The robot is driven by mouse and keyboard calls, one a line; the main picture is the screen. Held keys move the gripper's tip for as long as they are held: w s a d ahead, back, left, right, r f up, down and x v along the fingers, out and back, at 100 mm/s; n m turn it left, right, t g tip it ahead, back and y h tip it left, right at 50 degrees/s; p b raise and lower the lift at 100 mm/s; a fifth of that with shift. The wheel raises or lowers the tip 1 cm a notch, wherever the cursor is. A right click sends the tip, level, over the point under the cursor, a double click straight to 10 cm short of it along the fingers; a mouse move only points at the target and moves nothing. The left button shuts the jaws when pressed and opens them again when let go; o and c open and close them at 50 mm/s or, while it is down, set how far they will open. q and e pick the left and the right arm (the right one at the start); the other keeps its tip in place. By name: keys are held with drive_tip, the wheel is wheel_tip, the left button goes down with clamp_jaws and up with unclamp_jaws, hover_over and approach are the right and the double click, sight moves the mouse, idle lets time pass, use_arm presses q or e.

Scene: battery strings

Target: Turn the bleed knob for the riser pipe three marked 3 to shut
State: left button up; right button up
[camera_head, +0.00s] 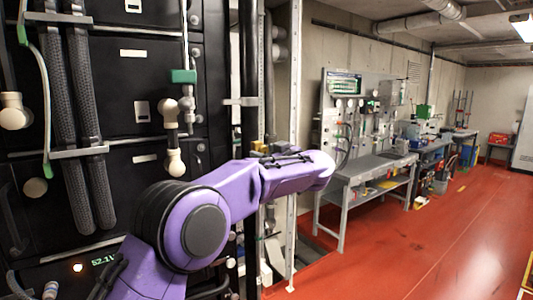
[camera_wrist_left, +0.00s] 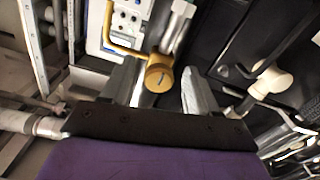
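A round yellow knob (camera_wrist_left: 159,74) with a dark slot-like mark on its face shows in the left wrist view. It lies between the two grey fingers of my left gripper (camera_wrist_left: 161,82), which stand apart with gaps on both sides. I cannot tell how far the knob is beyond the fingertips. No number 3 is readable. In the head view my purple left arm reaches right across the black cabinet front, and its fingers cannot be made out. Small yellow parts (camera_head: 258,147) show just above the arm there. My right gripper is not in view.
A yellow bent handle or pipe (camera_wrist_left: 112,32) runs beside the knob, near a white panel (camera_wrist_left: 131,18). Cream pipe fittings (camera_wrist_left: 273,80) stand to the right. In the head view a grey workbench (camera_head: 370,167) stands beyond the arm. The red floor (camera_head: 430,245) is mostly clear.

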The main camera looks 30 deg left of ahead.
use_arm(q)
drive_tip(key=shift+d+r, duration=0.1)
drive_tip(key=b+v, duration=0.4)
drive_tip(key=v, duration=0.6)
drive_tip(key=shift+s+d, duration=0.15)
